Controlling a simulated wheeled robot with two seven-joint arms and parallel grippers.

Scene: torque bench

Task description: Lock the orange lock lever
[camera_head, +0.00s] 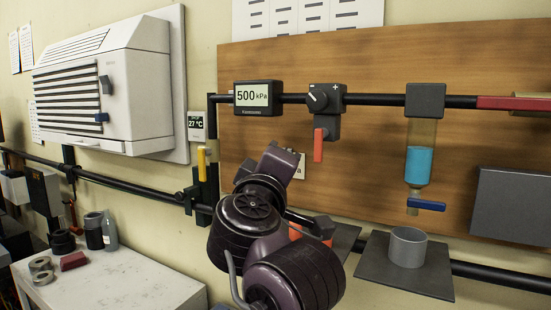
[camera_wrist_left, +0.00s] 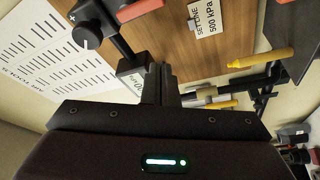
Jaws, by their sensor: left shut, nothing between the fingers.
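The orange lock lever (camera_head: 318,145) hangs straight down below the dark regulator knob (camera_head: 318,97) on the wooden panel. In the left wrist view the lever (camera_wrist_left: 138,11) lies at the top edge, partly cut off, beside the knob (camera_wrist_left: 87,35). My left gripper shows in the left wrist view (camera_wrist_left: 160,85), shut and empty, with its fingertips apart from the lever. In the head view it is at the end of my dark purple arm, left of and a little below the lever; its fingertips cannot be made out. My right gripper is not in view.
A gauge reading 500 kPa (camera_head: 258,97) is left of the knob on a black pipe. A yellow handle (camera_head: 202,163) stands at the left. A blue-filled bowl with a blue handle (camera_head: 427,205) hangs at the right above a grey cup (camera_head: 408,246). A set-line card (camera_wrist_left: 206,17) is near the lever.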

